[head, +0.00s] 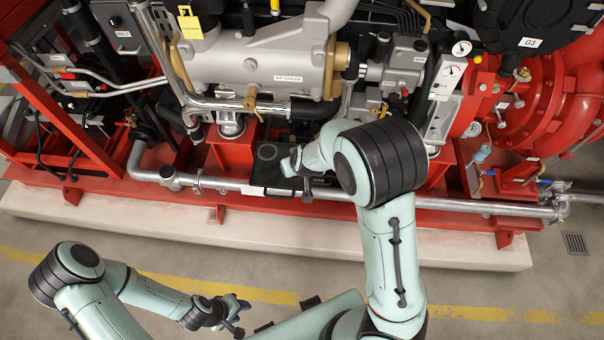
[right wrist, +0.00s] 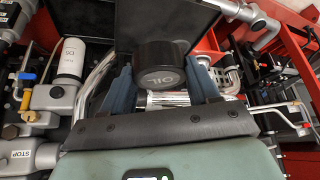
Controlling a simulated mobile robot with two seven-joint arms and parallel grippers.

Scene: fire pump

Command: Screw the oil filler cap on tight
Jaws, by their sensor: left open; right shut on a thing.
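The black oil filler cap (right wrist: 160,54), marked OIL upside down in the right wrist view, sits between the two blue-grey fingers of my right gripper (right wrist: 163,76). The gripper is shut on it. A shiny silver ribbed part (right wrist: 166,98) shows right by the cap; I cannot tell whether the cap is seated or how tight it is. In the head view my right arm reaches into the pump's lower frame and its gripper (head: 294,166) is partly hidden by the forearm. My left gripper (head: 236,318) is open and empty above the floor at the bottom.
A red base frame (head: 110,200) on a pale plinth (head: 130,223) runs across the front, with a silver pipe (head: 450,205) along it. The grey engine housing (head: 250,65) stands above. A white filter (right wrist: 73,58) is left in the wrist view. The floor in front is clear.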

